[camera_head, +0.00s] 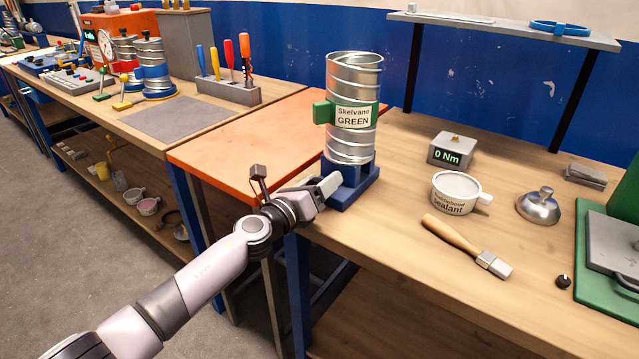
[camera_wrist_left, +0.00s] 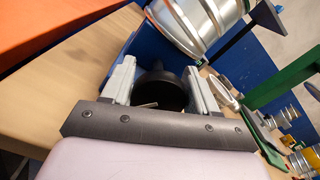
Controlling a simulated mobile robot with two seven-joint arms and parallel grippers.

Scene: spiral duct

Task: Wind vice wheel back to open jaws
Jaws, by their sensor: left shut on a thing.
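The blue vice (camera_head: 357,187) stands near the front edge of the right-hand bench. It holds an upright silver spiral duct (camera_head: 352,85) labelled "Skelvane GREEN", with a green piece (camera_head: 323,112) around its middle. My left gripper (camera_head: 326,187) is at the vice's front left, low beside its base. In the left wrist view its two fingers (camera_wrist_left: 160,88) are shut on a dark round wheel (camera_wrist_left: 161,97). The wheel is hidden behind the gripper in the head view. The duct's lower end also shows in the wrist view (camera_wrist_left: 200,25). My right gripper is not in view.
A grey box (camera_head: 452,149) reads "0 Nm". A sealant tub (camera_head: 455,195), a brush (camera_head: 465,243) and a metal dome (camera_head: 538,206) lie to the right. An orange-topped surface (camera_head: 250,140) is at the left. A shelf (camera_head: 500,30) hangs behind.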

